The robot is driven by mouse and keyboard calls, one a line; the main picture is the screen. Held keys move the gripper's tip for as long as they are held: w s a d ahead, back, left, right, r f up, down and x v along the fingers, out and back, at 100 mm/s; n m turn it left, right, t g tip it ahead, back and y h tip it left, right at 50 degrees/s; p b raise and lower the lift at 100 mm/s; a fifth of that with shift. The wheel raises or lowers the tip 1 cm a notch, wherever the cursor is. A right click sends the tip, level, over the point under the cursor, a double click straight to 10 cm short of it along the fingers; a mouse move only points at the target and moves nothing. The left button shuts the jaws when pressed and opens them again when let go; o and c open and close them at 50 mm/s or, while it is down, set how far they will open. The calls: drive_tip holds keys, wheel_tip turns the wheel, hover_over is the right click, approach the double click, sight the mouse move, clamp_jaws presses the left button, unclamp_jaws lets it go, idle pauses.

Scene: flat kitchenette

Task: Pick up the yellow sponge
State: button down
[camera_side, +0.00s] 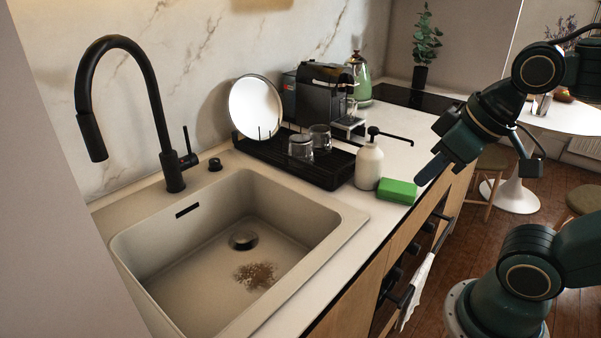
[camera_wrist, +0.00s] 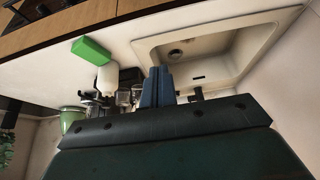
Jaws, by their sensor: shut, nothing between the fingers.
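A sponge-like block (camera_side: 397,191) lies on the counter beside the white soap dispenser; it looks bright green, and I see no yellow sponge. The block also shows in the wrist view (camera_wrist: 91,50), at the upper left, apart from my fingers. My gripper (camera_side: 421,181) is above the counter's front edge, just right of the block in the side view. In the wrist view my blue fingertips (camera_wrist: 158,74) are together with nothing between them. How high they are above the counter is hard to tell.
The soap dispenser (camera_side: 369,166) stands close to the block, its spout reaching over it. A black drying rack (camera_side: 275,156) with glasses and a plate is behind. The sink (camera_side: 135,238) and black tap (camera_side: 150,95) are left. A white towel (camera_side: 416,290) hangs on the front.

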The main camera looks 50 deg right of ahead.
drive_tip(key=c, duration=2.1)
unclamp_jaws()
drive_tip(key=o, duration=2.1)
drive_tip(key=w+d+f+m+g+h, duration=0.4)
drive_tip(key=w+d+m, duration=0.5)
drive_tip(key=d+m, duration=0.5)
drive_tip(key=shift+w+f+m, duration=0.25)
drive_tip(key=shift+f+m, duration=0.15)
drive_tip(key=shift+f, duration=0.3)
drive_tip(key=shift+d, duration=0.15)
